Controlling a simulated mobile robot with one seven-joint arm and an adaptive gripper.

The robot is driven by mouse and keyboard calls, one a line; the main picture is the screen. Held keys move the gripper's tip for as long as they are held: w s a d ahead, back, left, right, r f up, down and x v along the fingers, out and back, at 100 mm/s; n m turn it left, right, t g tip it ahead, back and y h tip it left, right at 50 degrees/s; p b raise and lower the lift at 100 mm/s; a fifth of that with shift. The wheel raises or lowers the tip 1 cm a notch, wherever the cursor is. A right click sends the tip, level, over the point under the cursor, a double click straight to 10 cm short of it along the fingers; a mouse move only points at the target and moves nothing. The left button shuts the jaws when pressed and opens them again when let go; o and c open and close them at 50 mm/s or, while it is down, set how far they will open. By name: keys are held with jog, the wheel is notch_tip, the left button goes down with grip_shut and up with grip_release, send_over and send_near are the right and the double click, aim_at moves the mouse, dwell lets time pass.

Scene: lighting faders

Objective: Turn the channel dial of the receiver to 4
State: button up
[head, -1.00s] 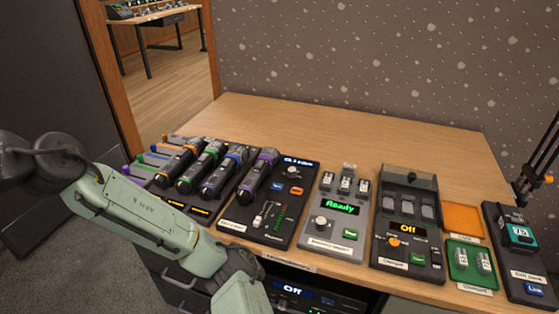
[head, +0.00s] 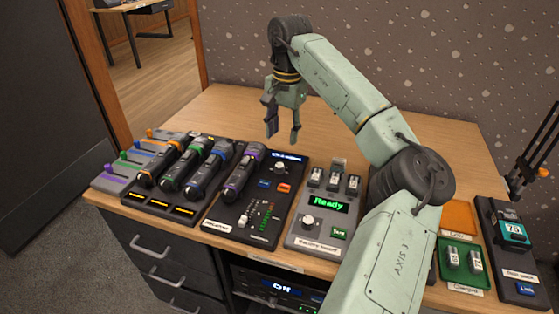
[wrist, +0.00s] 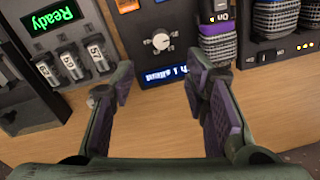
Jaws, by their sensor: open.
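The receiver appears to be the black panel (head: 232,215) right of the microphones; its label is too small to read surely. A pale round dial (head: 277,168) sits near its back edge, just in front of a small blue display (head: 286,156). In the wrist view the dial (wrist: 161,41) shows beyond my fingertips, and the display (wrist: 165,76) appears upside down, its text hard to read. My gripper (head: 283,135) is open and empty, fingers down, above the desk behind the panel. In the wrist view my gripper (wrist: 161,84) has its fingers either side of the display, apart from the dial.
Microphones (head: 203,175) lie on a rack to the left. A grey panel (head: 318,238) reading "Ready" stands to the right. My arm hides much of the panel beyond it. A green tray (head: 460,284) and a black unit (head: 527,284) are at far right. The desk's back area (head: 230,110) is clear.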

aim_at(280, 165)
jog(key=f, duration=0.3)
jog(key=f+p, duration=0.1)
jog(key=f, duration=0.3)
jog(key=f+p, duration=0.1)
jog(key=f, duration=0.2)
jog(key=shift+w+a+f, duration=0.15)
jog(key=shift+a+f, duration=0.15)
jog(key=shift+a, duration=0.1)
jog(key=shift+c, duration=0.3)
grip_shut()
